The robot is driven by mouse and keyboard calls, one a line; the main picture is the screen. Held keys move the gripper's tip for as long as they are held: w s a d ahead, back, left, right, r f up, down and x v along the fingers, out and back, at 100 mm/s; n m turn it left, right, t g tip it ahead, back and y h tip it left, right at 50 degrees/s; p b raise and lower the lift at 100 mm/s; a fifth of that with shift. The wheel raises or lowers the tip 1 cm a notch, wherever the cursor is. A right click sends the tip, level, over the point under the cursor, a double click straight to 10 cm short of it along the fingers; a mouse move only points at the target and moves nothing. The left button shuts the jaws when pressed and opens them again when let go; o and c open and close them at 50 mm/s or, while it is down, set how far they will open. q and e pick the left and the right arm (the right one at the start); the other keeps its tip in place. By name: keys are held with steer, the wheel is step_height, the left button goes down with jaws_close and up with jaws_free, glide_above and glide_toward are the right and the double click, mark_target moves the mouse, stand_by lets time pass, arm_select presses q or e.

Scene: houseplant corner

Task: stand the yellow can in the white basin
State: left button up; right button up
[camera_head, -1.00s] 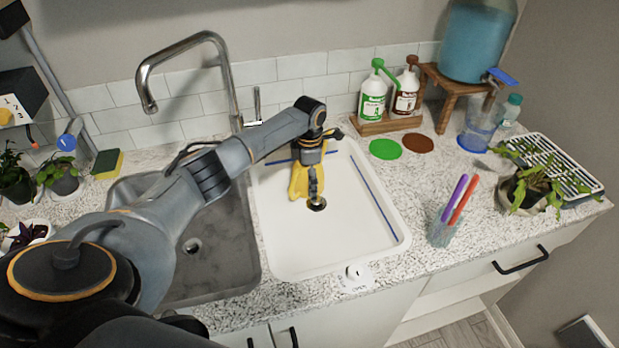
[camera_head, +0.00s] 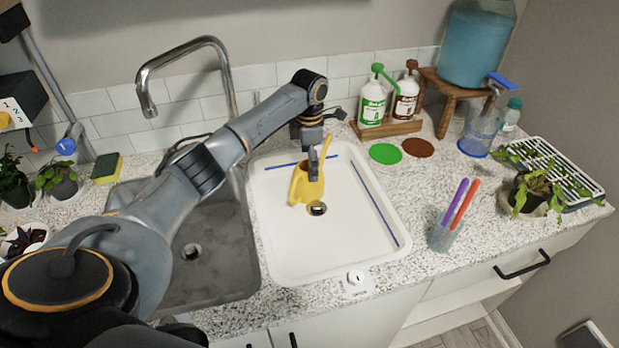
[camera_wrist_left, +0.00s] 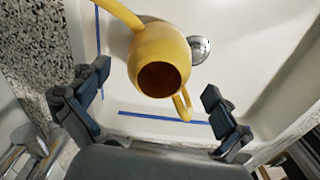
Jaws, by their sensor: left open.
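The yellow can (camera_head: 301,187) stands on the floor of the white basin (camera_head: 290,258), near the drain, and looks upright. In the left wrist view the can (camera_wrist_left: 160,50) shows its dark round opening, with the spout toward the upper left and the handle toward the lower right. My left gripper (camera_head: 314,168) is above and against the can's outline in the head view. In the wrist view my left gripper (camera_wrist_left: 155,108) has its fingers wide apart, one on each side of the can, with gaps to it. My right gripper is not in view.
The grey sink (camera_head: 225,262) with a tall faucet (camera_head: 226,75) is left of the basin. A cup with two pens (camera_head: 442,236) stands on the counter to the right. Two bottles in a wooden rack (camera_head: 388,128) stand behind. The basin's front half is clear.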

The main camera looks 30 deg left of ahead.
arm_select(q)
steer(key=shift+r, duration=2.2)
